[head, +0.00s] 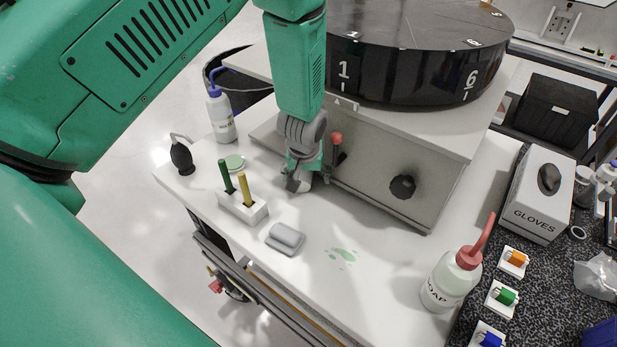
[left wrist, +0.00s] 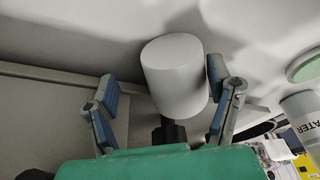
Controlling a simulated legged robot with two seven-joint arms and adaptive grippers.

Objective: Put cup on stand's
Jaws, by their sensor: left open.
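My left gripper (head: 298,182) points down close to the white table top, in front of the grey cabinet face. In the left wrist view its two blue-padded fingers (left wrist: 163,88) are spread apart. A plain pale grey cylinder (left wrist: 174,75), which looks like the cup, is between them, nearer the right finger. Whether either finger touches it is not clear. In the head view the gripper largely hides this spot. I cannot tell which thing is the stand. A small grey block (head: 285,238) lies on the table front. My right gripper is not in view.
A white holder (head: 243,208) with green and yellow handles stands left of the gripper. A water bottle (head: 220,115) and black blower (head: 181,157) are farther left. A red-knobbed lever (head: 337,139) is right beside the gripper. A soap bottle (head: 451,279) stands at the right.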

